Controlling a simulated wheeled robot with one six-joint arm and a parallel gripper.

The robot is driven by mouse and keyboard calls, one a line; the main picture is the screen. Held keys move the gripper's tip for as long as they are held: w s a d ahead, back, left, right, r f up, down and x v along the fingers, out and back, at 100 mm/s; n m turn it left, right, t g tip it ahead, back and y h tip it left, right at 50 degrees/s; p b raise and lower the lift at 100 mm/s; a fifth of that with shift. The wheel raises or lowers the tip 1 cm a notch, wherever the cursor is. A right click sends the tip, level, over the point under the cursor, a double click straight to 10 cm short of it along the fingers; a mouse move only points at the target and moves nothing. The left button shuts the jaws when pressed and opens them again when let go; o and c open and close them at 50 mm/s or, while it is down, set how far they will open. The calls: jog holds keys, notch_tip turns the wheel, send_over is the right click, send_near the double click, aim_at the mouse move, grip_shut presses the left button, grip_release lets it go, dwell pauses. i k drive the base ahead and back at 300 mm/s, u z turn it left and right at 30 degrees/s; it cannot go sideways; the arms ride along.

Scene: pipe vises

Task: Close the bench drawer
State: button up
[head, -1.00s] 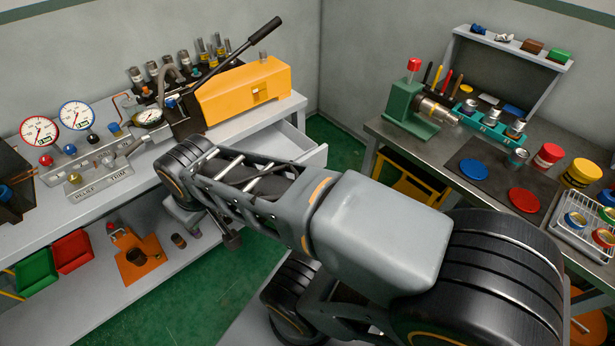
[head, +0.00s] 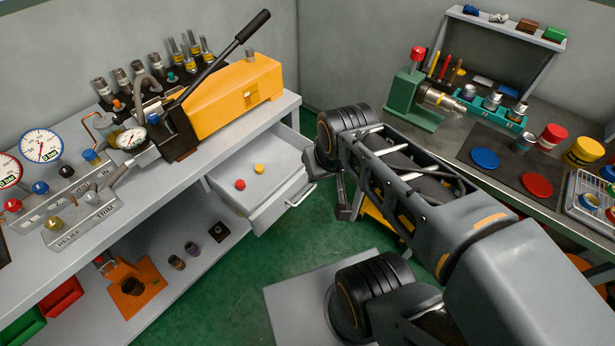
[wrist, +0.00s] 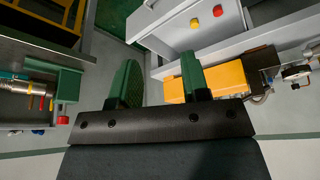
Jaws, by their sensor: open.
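The bench drawer (head: 277,207) is pulled out from under the left bench's top, with a bar handle (head: 301,194) on its front. A red knob-like piece (head: 240,185) and a yellow one (head: 259,169) lie inside it. My gripper (head: 347,208) hangs to the right of the drawer front, apart from it, and is mostly hidden by my arm in the head view. In the wrist view, my gripper's green fingers (wrist: 161,82) are spread with nothing between them. The drawer (wrist: 172,38) shows beyond the fingertips there, with its handle (wrist: 149,4) at the top.
A yellow pump box (head: 235,98) with a black lever stands on the left bench (head: 200,172). An orange fixture (head: 133,287) sits on its lower shelf. The right bench (head: 443,142) carries a green vise (head: 410,103) and cans. Green floor (head: 300,240) is clear before the drawer.

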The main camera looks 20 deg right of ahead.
aim_at(265, 197)
jog(key=i, duration=0.4)
jog(key=z, duration=0.9)
jog(key=k, duration=0.65)
jog(key=u, duration=0.7)
jog(key=i, duration=0.5)
